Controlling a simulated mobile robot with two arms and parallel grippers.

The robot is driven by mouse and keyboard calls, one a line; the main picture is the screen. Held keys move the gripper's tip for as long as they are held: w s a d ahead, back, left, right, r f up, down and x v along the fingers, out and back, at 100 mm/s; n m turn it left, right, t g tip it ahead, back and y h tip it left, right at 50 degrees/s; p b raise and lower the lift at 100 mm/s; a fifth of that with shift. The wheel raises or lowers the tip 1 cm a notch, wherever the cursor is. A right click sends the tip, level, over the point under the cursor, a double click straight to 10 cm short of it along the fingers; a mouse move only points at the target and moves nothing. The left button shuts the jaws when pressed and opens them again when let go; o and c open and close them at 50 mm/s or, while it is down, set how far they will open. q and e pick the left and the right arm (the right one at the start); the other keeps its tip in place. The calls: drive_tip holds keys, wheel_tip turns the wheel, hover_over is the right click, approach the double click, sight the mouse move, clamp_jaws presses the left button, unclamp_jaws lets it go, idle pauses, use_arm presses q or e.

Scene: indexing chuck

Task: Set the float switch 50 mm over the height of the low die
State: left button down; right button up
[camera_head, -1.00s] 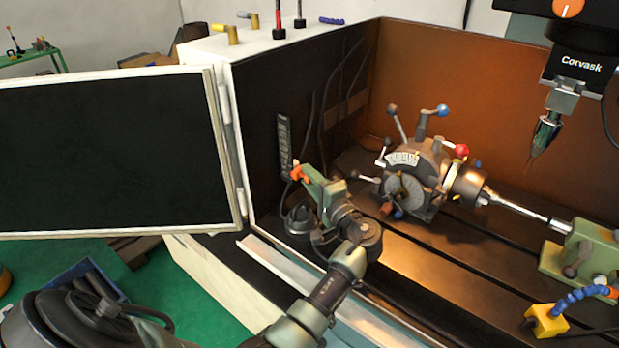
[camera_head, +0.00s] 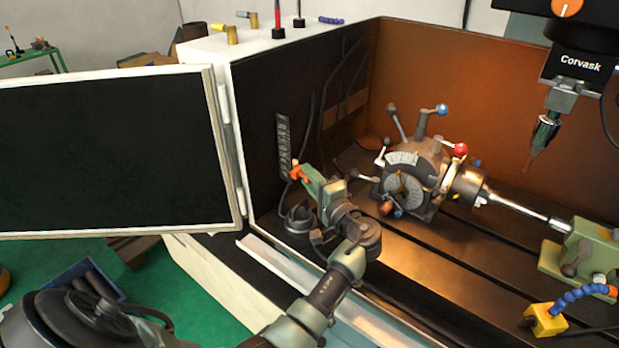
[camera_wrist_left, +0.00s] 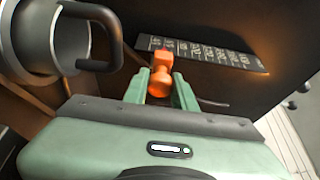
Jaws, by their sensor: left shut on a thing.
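The float switch, an orange piece with a narrow waist (camera_wrist_left: 161,78), sits beside the black marked scale strip (camera_wrist_left: 215,52) on the dark wall. In the head view its orange end (camera_head: 297,172) shows near the lower end of the strip (camera_head: 283,140). My left gripper (camera_head: 308,178), with green fingers, is shut on the orange piece; the wrist view shows a finger on each side of it. The marks on the strip are too small to read. I cannot pick out the low die. My right gripper is not in view.
A grey cylinder with a handle (camera_wrist_left: 58,38) is close at the left of the wrist view. The indexing chuck (camera_head: 415,180), with several levers, stands on the slotted bed to the right. The tool spindle (camera_head: 548,130) hangs above. The open door panel (camera_head: 110,150) is at left.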

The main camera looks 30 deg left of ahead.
use_arm(q)
drive_tip(key=shift+a+r, duration=0.1)
idle(0.4)
wheel_tip(320, 180, up, 2)
drive_tip(key=shift+r+p, duration=0.1)
drive_tip(key=shift+p, duration=0.35)
drive_tip(key=c, duration=1.1)
unclamp_jaws()
drive_tip(key=shift+c, duration=0.2)
drive_tip(key=shift+f, duration=0.2)
drive_tip(key=v, duration=0.7)
drive_tip(key=shift+s+d, duration=0.15)
drive_tip(key=shift+d, duration=0.2)
